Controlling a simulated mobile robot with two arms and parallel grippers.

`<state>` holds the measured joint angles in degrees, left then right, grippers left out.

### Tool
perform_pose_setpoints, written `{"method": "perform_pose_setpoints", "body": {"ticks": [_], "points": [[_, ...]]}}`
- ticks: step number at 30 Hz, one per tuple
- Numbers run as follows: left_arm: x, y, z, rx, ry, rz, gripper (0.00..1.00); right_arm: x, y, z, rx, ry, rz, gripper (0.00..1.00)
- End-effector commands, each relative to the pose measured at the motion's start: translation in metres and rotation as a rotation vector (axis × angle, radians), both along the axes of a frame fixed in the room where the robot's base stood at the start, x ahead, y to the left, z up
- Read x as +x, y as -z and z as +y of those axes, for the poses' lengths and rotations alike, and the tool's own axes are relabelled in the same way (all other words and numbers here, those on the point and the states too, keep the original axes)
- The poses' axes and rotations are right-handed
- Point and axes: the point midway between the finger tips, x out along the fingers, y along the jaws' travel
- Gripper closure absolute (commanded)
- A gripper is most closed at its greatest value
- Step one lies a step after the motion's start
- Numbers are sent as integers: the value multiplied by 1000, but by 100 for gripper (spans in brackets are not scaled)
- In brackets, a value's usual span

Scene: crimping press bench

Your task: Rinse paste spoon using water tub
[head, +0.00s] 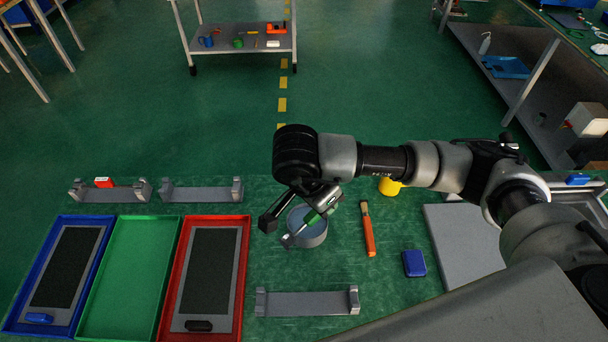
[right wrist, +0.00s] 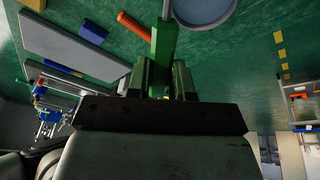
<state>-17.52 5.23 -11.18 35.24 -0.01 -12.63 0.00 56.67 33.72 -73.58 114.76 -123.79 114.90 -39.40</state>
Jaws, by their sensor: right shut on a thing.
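My right gripper (head: 308,207) is shut on the green handle of the paste spoon (head: 312,217). The spoon slants down to the left, its pale end near the left rim of the water tub. The round grey water tub (head: 316,238) stands on the green bench, partly hidden by the gripper and spoon. I cannot tell whether the spoon's end is above the rim or touching it. In the right wrist view the green handle (right wrist: 162,42) sticks out between the fingers, beside the tub (right wrist: 203,9). My left gripper is not in view.
An orange-handled brush (head: 369,238), a yellow cup (head: 389,187) and a blue box (head: 414,263) lie right of the tub. Blue (head: 17,312), green (head: 104,328) and red (head: 240,285) trays lie left. A grey bracket (head: 307,303) sits in front. Some bench around the tub is clear.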

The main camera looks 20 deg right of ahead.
Motion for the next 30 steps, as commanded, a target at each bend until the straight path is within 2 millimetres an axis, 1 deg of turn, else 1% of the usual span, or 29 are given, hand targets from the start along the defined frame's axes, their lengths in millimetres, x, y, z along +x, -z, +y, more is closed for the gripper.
{"method": "perform_pose_setpoints", "body": {"ticks": [1,5,8,11,12,14,15,18,21,24,30], "points": [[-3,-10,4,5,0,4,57,5,-10,3,-30,90,-8,99],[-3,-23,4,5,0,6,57,11,-17,9,-111,390,2,99],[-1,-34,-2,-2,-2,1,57,14,-21,14,-175,647,31,99],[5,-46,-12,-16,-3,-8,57,17,-26,18,-239,923,80,99],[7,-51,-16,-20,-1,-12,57,18,-27,19,-263,1040,111,99],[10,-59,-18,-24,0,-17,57,20,-29,21,-297,1215,161,99],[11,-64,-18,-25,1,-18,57,20,-30,23,-317,1338,202,99],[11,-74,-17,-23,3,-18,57,22,-32,25,-355,1607,305,99],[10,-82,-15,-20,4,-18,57,23,-33,27,-378,1822,401,99],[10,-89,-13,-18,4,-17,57,23,-34,29,-384,1997,493,99],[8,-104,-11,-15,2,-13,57,24,-35,32,-374,2295,679,99]]}}
